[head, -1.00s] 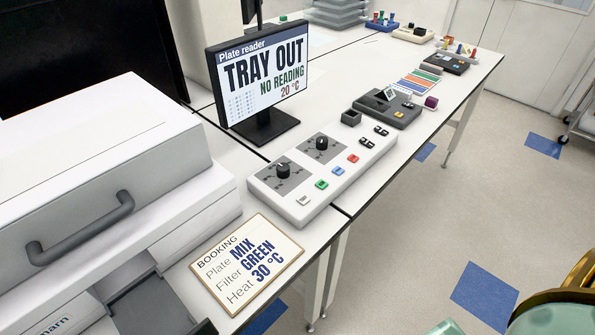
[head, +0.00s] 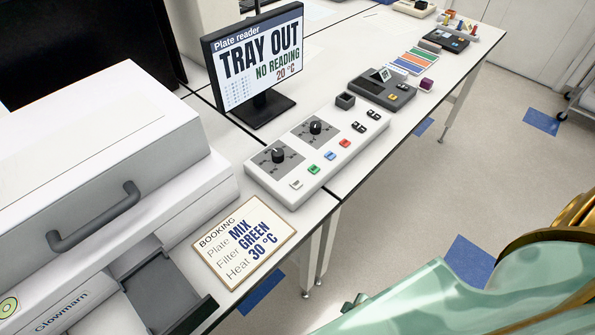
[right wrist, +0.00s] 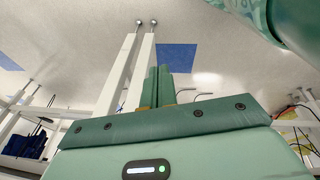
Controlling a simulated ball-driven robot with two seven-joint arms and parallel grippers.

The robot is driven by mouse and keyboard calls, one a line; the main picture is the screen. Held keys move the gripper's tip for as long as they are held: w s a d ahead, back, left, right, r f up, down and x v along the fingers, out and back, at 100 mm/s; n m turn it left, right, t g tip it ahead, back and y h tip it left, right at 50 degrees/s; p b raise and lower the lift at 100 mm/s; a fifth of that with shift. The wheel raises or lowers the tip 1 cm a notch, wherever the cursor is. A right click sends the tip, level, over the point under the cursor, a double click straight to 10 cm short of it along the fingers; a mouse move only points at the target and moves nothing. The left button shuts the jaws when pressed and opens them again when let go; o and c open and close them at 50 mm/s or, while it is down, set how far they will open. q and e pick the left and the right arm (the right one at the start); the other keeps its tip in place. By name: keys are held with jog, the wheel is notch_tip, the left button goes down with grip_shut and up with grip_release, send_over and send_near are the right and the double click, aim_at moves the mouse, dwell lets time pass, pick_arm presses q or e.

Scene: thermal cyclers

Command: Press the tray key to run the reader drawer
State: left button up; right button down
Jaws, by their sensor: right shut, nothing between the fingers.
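The plate reader (head: 90,150) is a big white machine at the left of the head view. Its dark grey drawer (head: 160,290) sticks out at the front. The control panel (head: 330,170) lies on the bench with a white key (head: 296,184), green key (head: 313,169), blue key (head: 330,156) and red key (head: 345,143); I cannot read their labels. The monitor (head: 262,60) reads TRAY OUT, NO READING, 20 °C. My right gripper's green fingers (right wrist: 158,88) are together and empty in the right wrist view, away from the panel. My left gripper is out of view.
The booking card (head: 243,242) reads MIX, GREEN, 30 °C. Two black knobs and black rocker switches sit on the panel. A small dark box (head: 345,101) and a grey device (head: 382,93) stand behind it. Open floor lies right of the bench.

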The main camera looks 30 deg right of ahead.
jog(key=w+a+r+n+t+p, duration=0.1)
jog(key=w+r+p, duration=0.2)
jog(key=w+r, duration=0.3)
jog(key=w+a+r+n+t+y+p, duration=0.1)
jog(key=w+r+p, duration=0.3)
jog(key=r, duration=1)
jog(key=w+a+r+n+t+y+p, duration=0.1)
jog(key=w+a+r+n+p, duration=0.1)
jog(key=w+r, duration=0.6)
jog(key=shift+w+a+r+n+p, duration=0.1)
jog(key=shift+w+r+n+p, duration=0.15)
jog(key=shift+r+n+p, duration=0.6)
jog(key=w+r+n+t+y+p, duration=0.1)
jog(key=w+r+n+y+p, duration=0.15)
jog(key=w+r, duration=0.4)
notch_tip(320, 180, up, 5)
jog(key=n+p, duration=0.1)
jog(key=p, duration=0.1)
send_over(300, 185)
jog(key=shift+f, duration=0.25)
notch_tip(300, 185, down, 8)
jog(key=b, duration=0.8)
jog(key=shift+f, duration=0.25)
jog(key=shift+f+b, duration=0.4)
